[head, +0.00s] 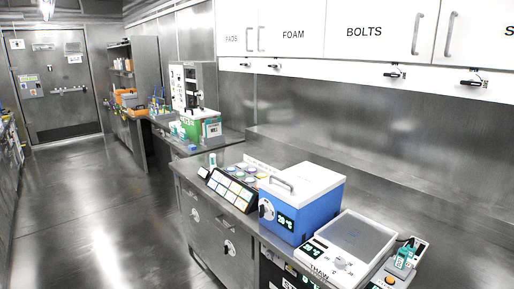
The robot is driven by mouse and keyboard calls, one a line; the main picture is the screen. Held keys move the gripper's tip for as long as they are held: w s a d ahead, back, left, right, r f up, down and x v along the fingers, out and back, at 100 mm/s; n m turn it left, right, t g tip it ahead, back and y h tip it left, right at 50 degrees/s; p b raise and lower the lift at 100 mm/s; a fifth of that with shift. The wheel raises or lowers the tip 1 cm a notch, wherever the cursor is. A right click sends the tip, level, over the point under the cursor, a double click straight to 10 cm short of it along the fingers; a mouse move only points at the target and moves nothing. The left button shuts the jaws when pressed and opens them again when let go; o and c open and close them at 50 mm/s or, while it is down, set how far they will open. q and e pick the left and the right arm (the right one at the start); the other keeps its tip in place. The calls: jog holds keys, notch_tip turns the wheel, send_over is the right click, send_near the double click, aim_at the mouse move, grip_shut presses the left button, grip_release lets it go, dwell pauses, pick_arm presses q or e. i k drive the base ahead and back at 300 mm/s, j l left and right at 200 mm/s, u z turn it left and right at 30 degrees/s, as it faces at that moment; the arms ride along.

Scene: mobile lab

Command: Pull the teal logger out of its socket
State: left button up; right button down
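A small teal device (403,257), which looks like the logger, stands upright in a pale base (405,273) at the right end of the near bench. The base has an orange button on its front part. The device is small here, and how deep it sits in the socket is hidden. Neither of my grippers shows in the head view.
Left of the logger are a THAW plate unit (352,237) and a blue box with a white handled lid (302,203). A tilted panel of coloured tiles (232,190) stands farther left. White cabinets (384,32) hang above. The floor (95,220) at left is clear.

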aim_at(402, 257)
jog(key=z, duration=0.85)
jog(key=i+j+z, duration=0.25)
jog(key=z, duration=0.15)
jog(key=i+j+z, duration=0.2)
jog(key=j+z, duration=0.25)
jog(key=i+j+z, duration=0.15)
jog(key=j+z, duration=0.25)
jog(key=i+j, duration=0.1)
jog(key=j, duration=0.3)
jog(key=j+z, duration=0.1)
jog(key=j, duration=0.3)
jog(key=i+j, duration=0.15)
jog(key=j, duration=0.25)
jog(key=z, duration=0.05)
